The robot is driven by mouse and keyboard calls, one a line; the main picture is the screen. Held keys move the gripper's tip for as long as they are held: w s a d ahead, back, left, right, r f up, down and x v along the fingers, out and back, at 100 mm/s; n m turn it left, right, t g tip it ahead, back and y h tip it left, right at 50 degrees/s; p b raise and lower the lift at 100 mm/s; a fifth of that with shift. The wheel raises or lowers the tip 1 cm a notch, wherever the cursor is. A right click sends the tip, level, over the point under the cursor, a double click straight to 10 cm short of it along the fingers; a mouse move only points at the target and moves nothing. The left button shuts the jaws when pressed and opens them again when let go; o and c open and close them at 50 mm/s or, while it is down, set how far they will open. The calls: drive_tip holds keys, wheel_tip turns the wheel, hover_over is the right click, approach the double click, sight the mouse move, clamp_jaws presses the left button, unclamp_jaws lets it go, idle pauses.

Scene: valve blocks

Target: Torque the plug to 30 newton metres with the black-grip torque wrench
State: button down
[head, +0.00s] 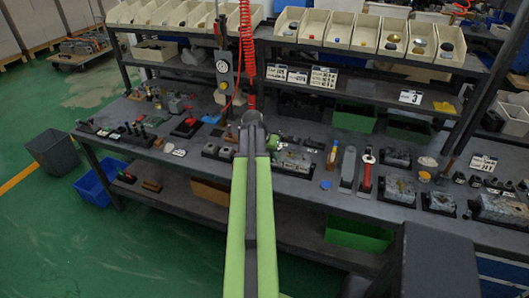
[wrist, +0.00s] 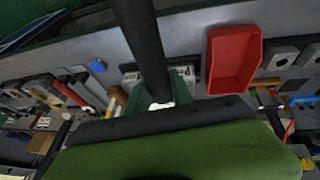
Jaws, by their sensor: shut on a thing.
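My gripper shows at the dark end of my arm in the head view (head: 251,120), where its fingertips are hidden. In the wrist view my gripper (wrist: 160,108) is shut on a dark round shaft, which looks like the grip of the black-grip torque wrench (wrist: 143,40). The shaft runs up out of the top of the picture. A pale grey valve block (wrist: 185,75) lies beyond the shaft, partly covered by it. In the head view a block with a green part (head: 291,162) shows just right of my arm. I cannot make out the plug or the wrench's working end.
A red-handled tool (head: 366,172) and a grey tool (head: 348,167) lie to the right of my arm. More blocks (head: 397,188) crowd the bench's right side. An open red bin (wrist: 233,60) is right of the shaft. Shelves with cream bins (head: 335,30) stand behind; a red coiled hose (head: 247,55) hangs down.

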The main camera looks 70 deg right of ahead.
drive_tip(key=shift+w+a+r, duration=0.15)
drive_tip(key=shift+w+a, duration=0.1)
drive_tip(key=shift+w, duration=0.3)
drive_tip(key=shift+w+a+r, duration=0.1)
drive_tip(key=shift+w+a, duration=0.1)
drive_tip(key=shift+w, duration=0.35)
wheel_tip(320, 180, down, 5)
drive_tip(key=b, duration=0.4)
drive_tip(key=shift+r+b, duration=0.1)
drive_tip(key=shift+b, duration=0.3)
drive_tip(key=shift+f+b, duration=1.3)
drive_tip(key=shift+w, duration=0.1)
drive_tip(key=shift+w+m+g, duration=0.3)
drive_tip(key=shift+w+m, duration=0.6)
drive_tip(key=shift+w, duration=0.3)
drive_tip(key=shift+w, duration=0.1)
